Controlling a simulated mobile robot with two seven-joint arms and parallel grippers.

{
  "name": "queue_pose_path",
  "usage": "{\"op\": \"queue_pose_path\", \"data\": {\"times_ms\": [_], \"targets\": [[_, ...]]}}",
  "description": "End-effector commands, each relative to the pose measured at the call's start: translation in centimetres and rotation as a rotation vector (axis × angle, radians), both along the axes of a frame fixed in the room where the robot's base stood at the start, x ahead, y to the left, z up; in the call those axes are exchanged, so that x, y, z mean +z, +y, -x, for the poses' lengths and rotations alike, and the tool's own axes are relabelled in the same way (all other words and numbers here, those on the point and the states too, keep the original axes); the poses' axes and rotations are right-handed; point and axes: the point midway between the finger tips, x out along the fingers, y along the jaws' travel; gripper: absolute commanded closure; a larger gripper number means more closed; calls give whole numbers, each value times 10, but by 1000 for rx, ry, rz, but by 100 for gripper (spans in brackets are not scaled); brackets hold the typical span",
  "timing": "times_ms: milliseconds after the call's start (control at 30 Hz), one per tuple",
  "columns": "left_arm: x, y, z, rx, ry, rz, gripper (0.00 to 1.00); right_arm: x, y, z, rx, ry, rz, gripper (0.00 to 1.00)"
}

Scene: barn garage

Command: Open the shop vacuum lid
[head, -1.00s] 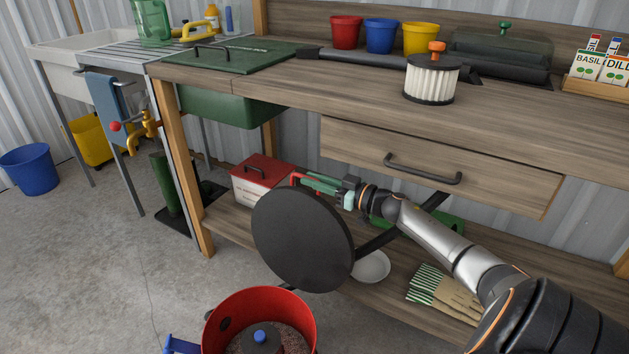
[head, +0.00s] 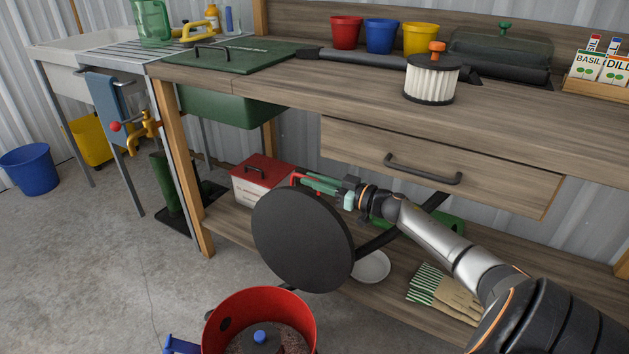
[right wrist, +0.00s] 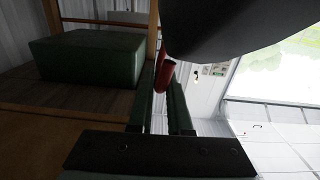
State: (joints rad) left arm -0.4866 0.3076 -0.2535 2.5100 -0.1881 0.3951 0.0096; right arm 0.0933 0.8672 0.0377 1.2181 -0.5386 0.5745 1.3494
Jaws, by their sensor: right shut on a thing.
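The shop vacuum is a red round drum (head: 221,327) on the floor at the bottom of the head view, with its top open and a blue-knobbed part (head: 260,337) inside. Its black round lid (head: 302,240) stands steeply tilted up above the drum's back edge. My right gripper (head: 300,181) is shut on the lid's red handle (head: 296,178) behind the lid's upper edge. In the right wrist view the red handle (right wrist: 165,76) lies between the green fingers, with the dark lid (right wrist: 230,25) above. My left gripper is not in view.
A workbench (head: 480,120) with a drawer (head: 430,165) stands behind the lid. Its lower shelf holds a red-topped white box (head: 262,185), a white bowl (head: 373,267) and gloves (head: 445,292). Open concrete floor (head: 110,270) lies to the left.

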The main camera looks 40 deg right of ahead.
Motion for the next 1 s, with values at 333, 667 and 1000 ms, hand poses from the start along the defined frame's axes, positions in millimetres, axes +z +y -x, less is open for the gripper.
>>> {"op": "queue_pose_path", "data": {"times_ms": [333, 667, 1000], "targets": [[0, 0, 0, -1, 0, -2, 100, 0, -2, 0, -4, 0, 4, 100], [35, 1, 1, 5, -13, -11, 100, 10, 26, 7, 3, -16, 66, 100], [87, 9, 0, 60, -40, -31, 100, 14, 89, 25, 4, -59, 214, 100]]}}
